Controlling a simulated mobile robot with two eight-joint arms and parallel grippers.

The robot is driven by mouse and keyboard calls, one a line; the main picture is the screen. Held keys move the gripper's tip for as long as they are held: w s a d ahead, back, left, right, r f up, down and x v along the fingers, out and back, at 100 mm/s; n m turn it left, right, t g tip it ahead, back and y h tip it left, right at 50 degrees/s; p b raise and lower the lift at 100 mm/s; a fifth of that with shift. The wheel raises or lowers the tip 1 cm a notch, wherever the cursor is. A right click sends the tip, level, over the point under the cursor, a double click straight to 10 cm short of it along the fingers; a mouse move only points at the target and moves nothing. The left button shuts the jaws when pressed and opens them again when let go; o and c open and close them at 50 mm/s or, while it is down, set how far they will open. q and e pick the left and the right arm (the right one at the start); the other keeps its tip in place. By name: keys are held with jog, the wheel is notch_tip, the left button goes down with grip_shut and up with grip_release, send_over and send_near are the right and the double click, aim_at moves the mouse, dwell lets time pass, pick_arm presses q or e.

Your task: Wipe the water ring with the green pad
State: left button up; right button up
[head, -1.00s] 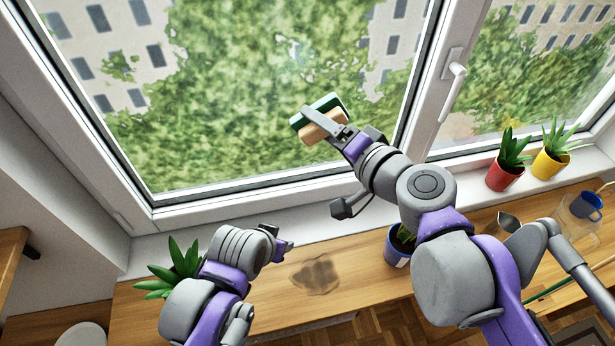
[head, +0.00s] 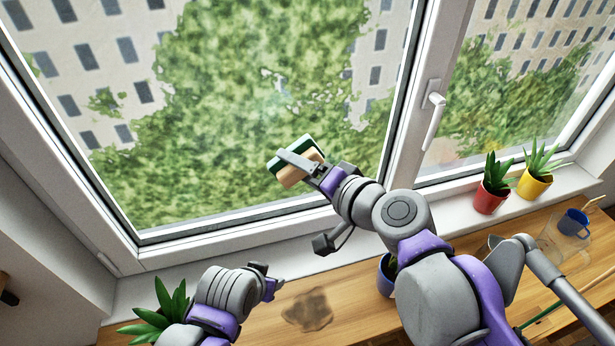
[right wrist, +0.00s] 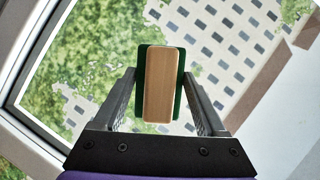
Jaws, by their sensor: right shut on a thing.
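The green pad (head: 318,146) has a light wooden block (head: 300,169) on its back. My right gripper (head: 306,162) is shut on the block and holds the pad up in front of the window, well above the wooden top. In the right wrist view the block (right wrist: 160,85) sits between both fingers, with green edges (right wrist: 141,85) showing beside it. A dark, irregular wet-looking mark (head: 308,309) lies on the wooden top; no clear ring shape shows. My left gripper (head: 272,281) is just left of the mark, above the top; its finger opening is not clear.
A plant (head: 165,312) stands at the left, close to my left arm. A blue pot (head: 385,277) is partly hidden behind my right arm. The window handle (head: 433,118) juts out.

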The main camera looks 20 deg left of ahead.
pick_arm(q)
jog(key=shift+g, duration=0.3)
jog(key=s+f+b, duration=0.2)
jog(key=f, duration=0.1)
jog(key=f+b, duration=0.1)
jog(key=f, duration=0.1)
jog(key=shift+s, duration=0.4)
jog(key=shift+f, duration=0.15)
jog(key=shift+s+f+b, duration=0.35)
jog(key=shift+f+b, duration=0.35)
jog(key=shift+f, duration=0.2)
jog(key=shift+s+f+b, duration=0.35)
jog(key=shift+f+b, duration=0.35)
jog(key=shift+f, duration=0.15)
pick_arm(e)
jog(key=s+f+m+g+h, duration=0.3)
jog(key=f+m+g, duration=0.2)
jog(key=f, duration=0.8)
jog(key=s+f+m+g+h, duration=0.3)
jog(key=f+m, duration=0.4)
jog(key=f, duration=0.7)
jog(key=shift+s+a+f+m+g+h, duration=0.25)
jog(key=shift+a+m+g+h, duration=0.2)
jog(key=shift+g+h, duration=0.45)
